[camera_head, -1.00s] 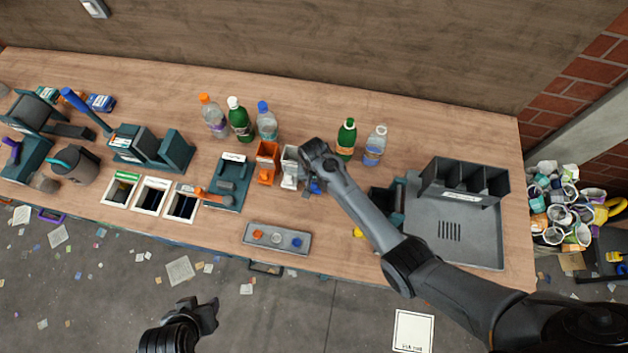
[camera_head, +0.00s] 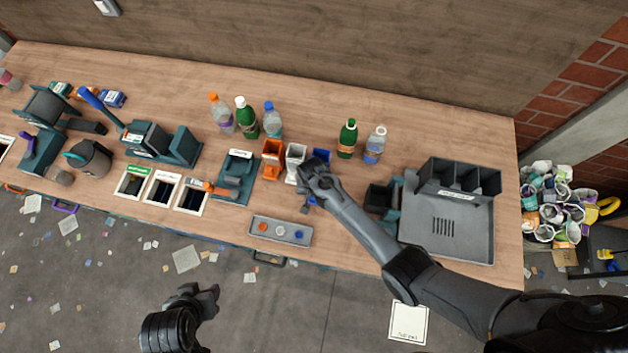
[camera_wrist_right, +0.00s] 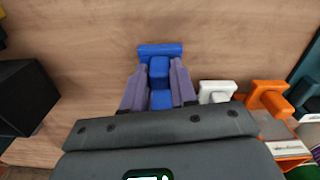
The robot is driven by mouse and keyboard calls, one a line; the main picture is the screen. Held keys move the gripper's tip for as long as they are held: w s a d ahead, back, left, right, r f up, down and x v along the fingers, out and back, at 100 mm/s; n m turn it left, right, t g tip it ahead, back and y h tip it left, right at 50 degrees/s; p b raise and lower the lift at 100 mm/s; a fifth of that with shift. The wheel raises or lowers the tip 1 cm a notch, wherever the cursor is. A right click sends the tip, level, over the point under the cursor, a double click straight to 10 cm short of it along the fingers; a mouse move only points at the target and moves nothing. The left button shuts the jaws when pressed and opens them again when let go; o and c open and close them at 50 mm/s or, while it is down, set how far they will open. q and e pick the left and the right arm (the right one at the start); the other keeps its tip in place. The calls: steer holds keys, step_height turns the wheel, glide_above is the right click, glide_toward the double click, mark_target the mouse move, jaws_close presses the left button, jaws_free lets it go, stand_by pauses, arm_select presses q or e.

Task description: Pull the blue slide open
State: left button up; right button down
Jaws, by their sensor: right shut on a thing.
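The blue slide stands to the right of the white and orange ones. Its blue body (camera_head: 321,158) shows behind my right gripper in the head view. Its T-shaped blue handle (camera_wrist_right: 160,51) shows in the right wrist view, with the crossbar just past the fingertips. My right gripper (camera_wrist_right: 159,85) is shut on the handle's stem, one finger on each side. In the head view my right gripper (camera_head: 309,203) partly hides the slide, so how far it is open cannot be told. My left gripper (camera_head: 202,296) hangs over the floor, away from the table; its jaw state is unclear.
The white unit (camera_head: 295,160) and orange unit (camera_head: 272,158) stand close on the left. A grey tray (camera_head: 281,231) with coloured buttons lies in front. Bottles (camera_head: 347,138) stand behind. A dark box (camera_head: 378,198) is on the right.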

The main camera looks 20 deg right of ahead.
steer(key=shift+a+r, duration=0.1)
steer(key=shift+a, duration=0.05)
steer(key=c, duration=0.9)
jaws_free()
steer(key=shift+s, duration=0.2)
steer(key=shift+w, duration=0.1)
steer(key=shift+r, duration=0.55)
step_height(320, 180, up, 10)
steer(key=shift+f, duration=0.2)
